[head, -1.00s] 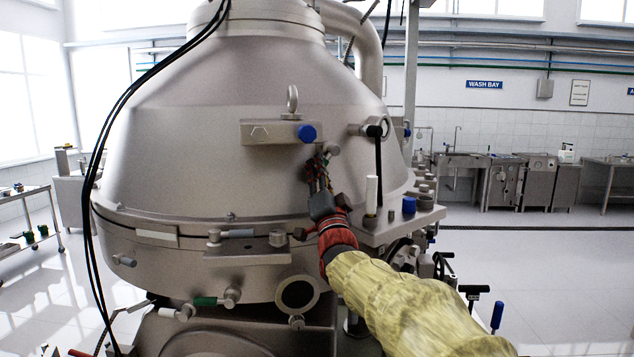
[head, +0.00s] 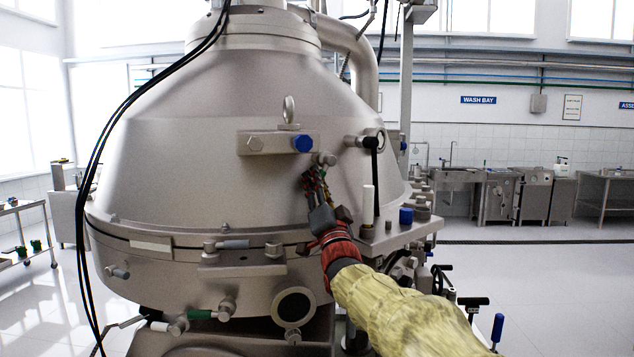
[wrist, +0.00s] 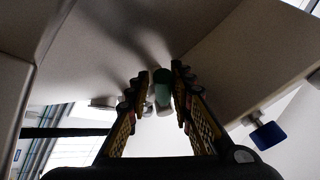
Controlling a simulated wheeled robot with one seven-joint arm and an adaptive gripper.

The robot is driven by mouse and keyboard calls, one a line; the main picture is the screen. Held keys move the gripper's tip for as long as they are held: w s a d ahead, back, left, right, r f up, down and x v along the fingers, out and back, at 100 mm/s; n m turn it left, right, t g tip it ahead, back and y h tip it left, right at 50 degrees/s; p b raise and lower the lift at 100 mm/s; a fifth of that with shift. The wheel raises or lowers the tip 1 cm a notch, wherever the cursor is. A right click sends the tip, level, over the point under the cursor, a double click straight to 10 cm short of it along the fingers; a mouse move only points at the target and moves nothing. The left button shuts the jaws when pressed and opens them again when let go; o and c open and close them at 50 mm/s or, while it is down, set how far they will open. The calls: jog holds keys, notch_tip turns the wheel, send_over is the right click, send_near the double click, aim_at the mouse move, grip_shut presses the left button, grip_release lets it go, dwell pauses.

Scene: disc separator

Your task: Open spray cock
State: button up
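The big steel separator (head: 230,190) fills the middle of the head view. My gripper (head: 312,178) points up close to its sloping hood, just under a small grey stub (head: 326,159). A steel block with a blue knob (head: 302,143) sits just up and left of the stub. In the wrist view my gripper (wrist: 164,72) has its fingers apart, with a small green-tipped part (wrist: 162,88) between them; a narrow gap seems to show on each side. Contact is hard to judge. Which fitting is the spray cock, I cannot tell.
A black lever (head: 375,165) and a side shelf with a white post (head: 368,205) and a blue cap (head: 406,216) stand close right of my gripper. Black cables (head: 120,110) hang at left. Open floor (head: 560,280) lies at right.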

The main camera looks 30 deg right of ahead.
jog(key=shift+s+r, duration=0.1)
jog(key=v, duration=1.2)
jog(key=shift+c, duration=0.5)
